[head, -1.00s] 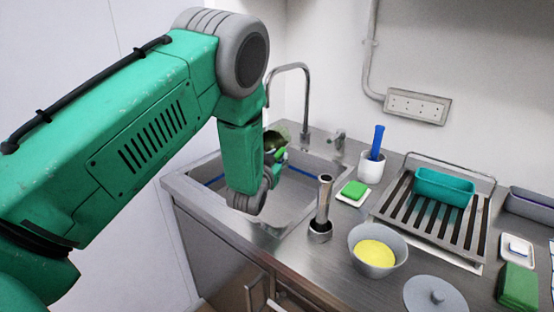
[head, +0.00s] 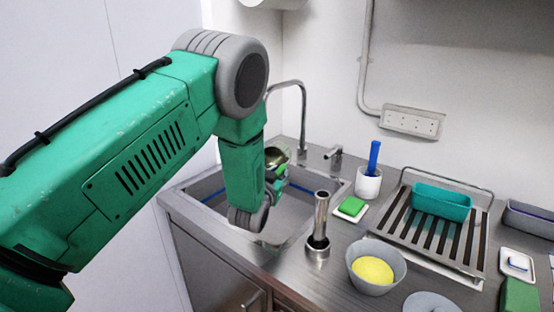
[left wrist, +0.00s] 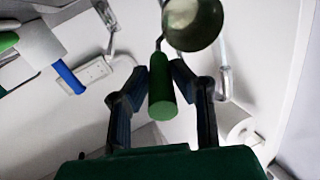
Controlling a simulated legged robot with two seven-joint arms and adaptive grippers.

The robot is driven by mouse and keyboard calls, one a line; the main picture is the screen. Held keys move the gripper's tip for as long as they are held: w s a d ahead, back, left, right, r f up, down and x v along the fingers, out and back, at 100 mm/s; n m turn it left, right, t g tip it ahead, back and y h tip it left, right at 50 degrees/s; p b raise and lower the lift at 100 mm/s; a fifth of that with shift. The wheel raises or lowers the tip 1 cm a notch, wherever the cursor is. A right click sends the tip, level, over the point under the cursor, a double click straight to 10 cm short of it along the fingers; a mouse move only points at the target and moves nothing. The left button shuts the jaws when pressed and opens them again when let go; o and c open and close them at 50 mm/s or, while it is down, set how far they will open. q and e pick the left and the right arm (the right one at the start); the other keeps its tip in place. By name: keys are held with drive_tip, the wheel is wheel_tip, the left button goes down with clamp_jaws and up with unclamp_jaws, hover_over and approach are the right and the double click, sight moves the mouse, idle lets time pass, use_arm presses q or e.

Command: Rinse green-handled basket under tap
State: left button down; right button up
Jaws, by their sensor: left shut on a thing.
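The green-handled basket (head: 277,156) is a small dark, rounded bowl shape above the sink (head: 205,190), partly hidden by my left arm in the head view. In the left wrist view the basket (left wrist: 192,22) is at the top, and its green handle (left wrist: 161,95) lies between my left gripper's fingers (left wrist: 160,72). My left gripper (head: 277,178) is shut on that handle. The tap (head: 303,110) is a curved chrome spout at the back of the sink; the basket is close to it, in front and to its left. No water is visible. My right gripper is out of view.
A steel cylinder (head: 320,220) stands near the sink's right edge. To the right are a green sponge (head: 351,206), a white cup with a blue handle (head: 368,182), a grey bowl (head: 376,284) with yellow contents and a slatted rack (head: 440,242) bearing a teal tub (head: 442,201).

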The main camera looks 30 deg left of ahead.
use_arm(q)
drive_tip(key=shift+a, duration=0.15)
drive_tip(key=shift+s+a, duration=0.3)
drive_tip(key=shift+a, duration=0.2)
drive_tip(key=shift+s, duration=0.1)
drive_tip(key=shift+s+d+p, duration=0.4)
drive_tip(key=shift+s+d, duration=0.45)
drive_tip(key=shift+s, duration=0.2)
drive_tip(key=shift+s+d+p, duration=0.15)
drive_tip(key=shift+s+d, duration=0.3)
drive_tip(key=shift+s, duration=0.3)
drive_tip(key=shift+s+d+p, duration=0.15)
drive_tip(key=shift+s+d, duration=0.35)
drive_tip(key=shift+s, duration=0.25)
drive_tip(key=shift+s+d+p, duration=0.15)
drive_tip(key=shift+s+d, duration=0.3)
drive_tip(key=shift+s, duration=0.3)
